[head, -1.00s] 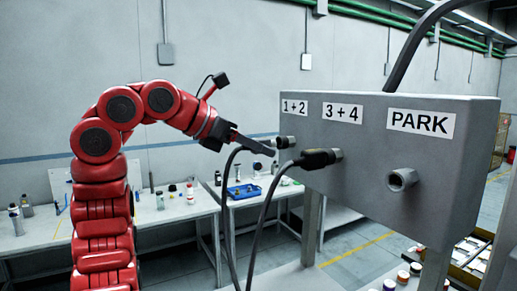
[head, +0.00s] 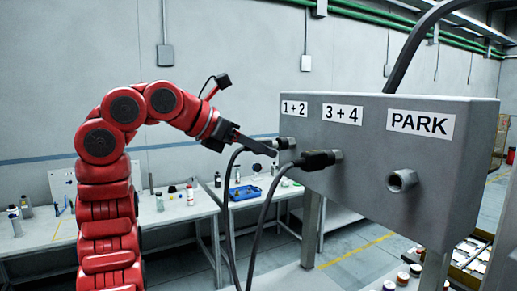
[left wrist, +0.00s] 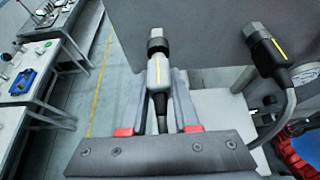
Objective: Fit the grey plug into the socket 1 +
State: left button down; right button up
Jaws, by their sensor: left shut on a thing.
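My left gripper (head: 268,148) is at the grey panel box (head: 345,175), in front of the socket under the "1 + 2" label (head: 294,108). In the left wrist view, its fingers (left wrist: 170,85) are shut on the grey plug (left wrist: 158,72), which has a yellow stripe. The plug's nose lines up with the metal socket (left wrist: 156,36) and meets it; how deep it sits I cannot tell. In the head view the finger mostly hides the plug. That socket (head: 286,142) shows just past the fingertip. My right gripper is not in view.
A black plug (head: 318,160) with a yellow stripe sits in the "3 + 4" socket, close to the right of my gripper. The PARK socket (head: 402,180) is empty. Two dark cables hang below the plugs. A bench (head: 170,212) stands behind.

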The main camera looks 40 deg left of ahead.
pick_arm(q)
jog(key=shift+w+d, duration=0.15)
jog(key=shift+w, duration=0.25)
jog(key=shift+w+d, duration=0.1)
jog(key=shift+w, duration=0.4)
jog(key=c, duration=0.6)
grip_release()
jog(key=shift+s, duration=0.1)
jog(key=p+v, duration=0.8)
jog(key=v, duration=0.9)
jog(key=shift+s+r, duration=0.1)
jog(key=shift+s, duration=0.05)
